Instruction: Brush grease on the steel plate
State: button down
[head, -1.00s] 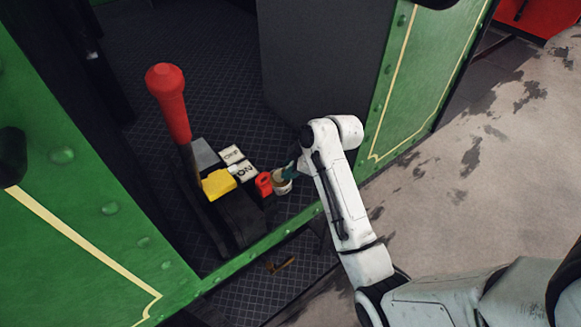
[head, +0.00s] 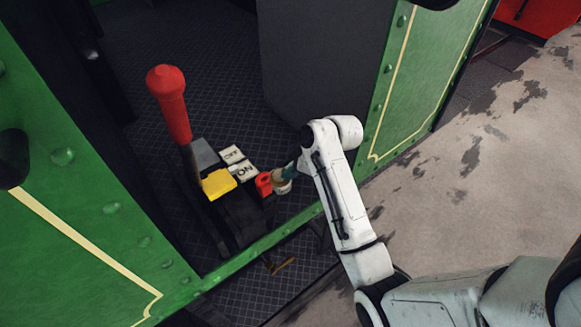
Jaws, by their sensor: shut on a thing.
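My gripper (head: 299,166) is mostly hidden behind my white arm link, at the right end of the row of items inside the green doorway. It is shut on a brush (head: 288,172) with a teal handle, whose tan bristle end points left. A small pale pot (head: 284,188) stands just below the brush and is partly covered by it. I cannot tell whether the bristles still touch the pot. A flat grey plate (head: 205,153), which looks like the steel plate, lies to the left, behind a yellow block.
Between brush and plate are a red item (head: 264,184), white lettered cards (head: 243,171) and the yellow block (head: 218,184). A tall red-handled lever (head: 170,103) rises at left. The green side panels (head: 412,80) frame the opening. Dark floor behind is clear.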

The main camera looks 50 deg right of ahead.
jog(key=shift+r, duration=3.5)
